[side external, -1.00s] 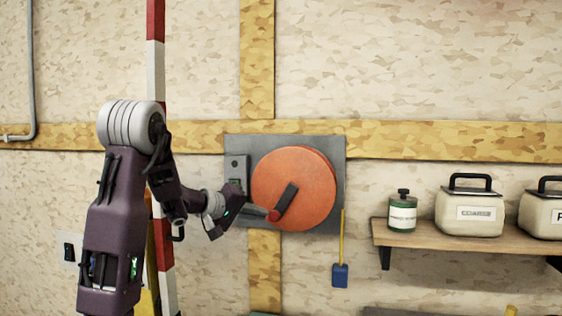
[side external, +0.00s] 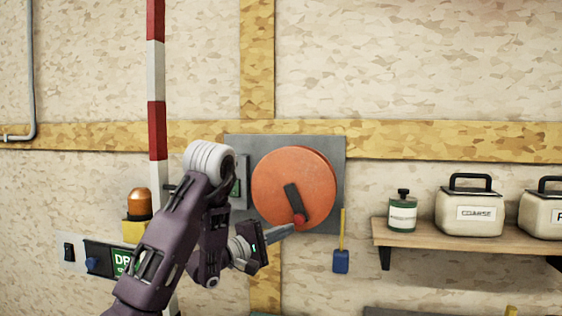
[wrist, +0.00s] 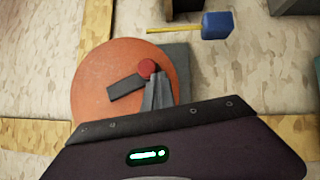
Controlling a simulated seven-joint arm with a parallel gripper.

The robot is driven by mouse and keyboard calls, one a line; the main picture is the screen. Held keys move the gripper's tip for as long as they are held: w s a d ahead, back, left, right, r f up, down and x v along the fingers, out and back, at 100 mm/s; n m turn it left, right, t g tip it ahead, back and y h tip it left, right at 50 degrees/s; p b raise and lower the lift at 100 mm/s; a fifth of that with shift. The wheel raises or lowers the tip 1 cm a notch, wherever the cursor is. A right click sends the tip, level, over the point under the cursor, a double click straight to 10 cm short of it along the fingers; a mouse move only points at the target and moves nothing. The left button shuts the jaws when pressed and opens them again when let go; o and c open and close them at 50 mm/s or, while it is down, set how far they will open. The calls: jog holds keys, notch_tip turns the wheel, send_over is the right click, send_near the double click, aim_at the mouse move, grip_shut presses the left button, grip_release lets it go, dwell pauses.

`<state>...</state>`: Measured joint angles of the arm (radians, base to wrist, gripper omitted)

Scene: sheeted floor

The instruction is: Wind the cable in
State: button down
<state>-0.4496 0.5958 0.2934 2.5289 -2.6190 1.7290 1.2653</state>
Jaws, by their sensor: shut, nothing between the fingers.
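An orange reel disc (side external: 285,170) is mounted on a grey wall plate. Its dark crank arm (side external: 292,198) points down and slightly right, ending in a red knob (side external: 299,219). A yellow cable (side external: 343,224) hangs at the plate's right edge with a blue block (side external: 341,261) at its lower end. My gripper (side external: 289,229) is shut and empty, its fingertips against or very near the knob's lower left side. In the wrist view the shut fingers (wrist: 156,90) meet the edge of the red knob (wrist: 147,68); actual contact is hard to tell.
A wooden shelf (side external: 460,236) at right holds a green-and-white canister (side external: 403,212) and cream boxes (side external: 468,209). A red-and-white pole (side external: 156,70) and an orange beacon (side external: 139,203) stand at left, near my arm. The wall between block and shelf is clear.

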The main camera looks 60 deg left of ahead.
jog(key=shift+w+d+r+n+g+y, duration=0.8)
jog(key=shift+n+y, duration=2.05)
jog(key=shift+n, duration=1.8)
jog(key=shift+w+d+r+n+g+y, duration=0.45)
jog(key=shift+w+d+r+n+y, duration=0.7)
jog(key=shift+n+y, duration=2.6)
jog(key=shift+w+d+r+n+g+y, duration=0.9)
jog(key=shift+n+y, duration=1.1)
jog(key=shift+n, duration=3.5)
jog(key=shift+w+d+f+t, duration=0.15)
jog(key=shift+w+t, duration=0.05)
jog(key=shift+t, duration=0.05)
